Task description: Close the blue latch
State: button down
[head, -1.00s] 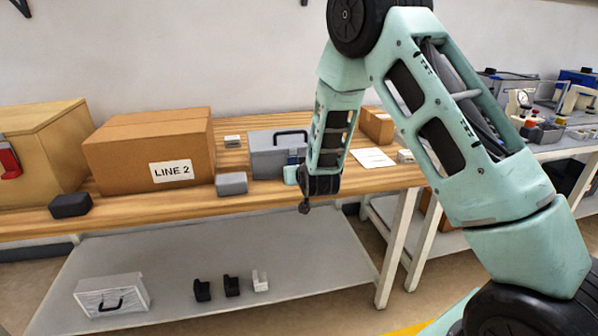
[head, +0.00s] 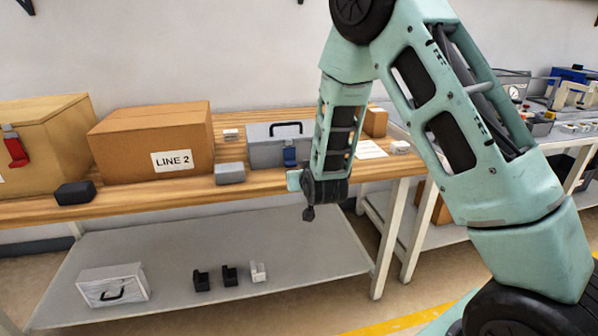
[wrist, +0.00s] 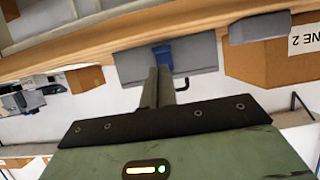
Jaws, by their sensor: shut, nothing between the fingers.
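The blue latch (head: 290,157) is on the front of a grey case (head: 262,154) with a dark handle, on the wooden bench. I cannot tell from its shape whether it is open or shut. In the wrist view, which is upside down, the latch (wrist: 162,56) shows just beyond my fingertips, against the grey case (wrist: 195,58).
A grey block (head: 230,173) stands left of the case, and a cardboard box (head: 140,150) marked LINE 2 beyond it. A tan box (head: 45,140) with a red latch (head: 15,150) is at far left. A dark block (head: 75,193) lies near the bench edge.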

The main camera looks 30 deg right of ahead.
jog(key=s, duration=0.2)
jog(key=s+a, duration=0.1)
jog(key=s, duration=0.1)
jog(key=shift+s+a, duration=0.2)
jog(key=shift+s, duration=0.15)
jog(key=s+a+r+n+g+y+p, duration=0.35)
jog(key=s+a, duration=0.35)
jog(key=a, duration=0.3)
jog(key=s+a+r+n+g+y+p, duration=0.25)
jog(key=s+a+r, duration=0.35)
jog(key=a, duration=0.5)
jog(key=s+r+n+g+h+p, duration=0.1)
jog(key=s+r+n+g, duration=0.1)
jog(key=s, duration=0.8)
jog(key=s+r+n+g+p, duration=0.1)
jog(key=s+r+n+g, duration=0.1)
jog(key=s, duration=0.8)
jog(key=r+g, duration=0.1)
jog(key=g, duration=0.1)
jog(key=shift+s+a+r+n+g+h+p, duration=0.2)
jog(key=shift+s+r+n+g+h+p, duration=0.1)
jog(key=shift+r+n+h+p, duration=0.1)
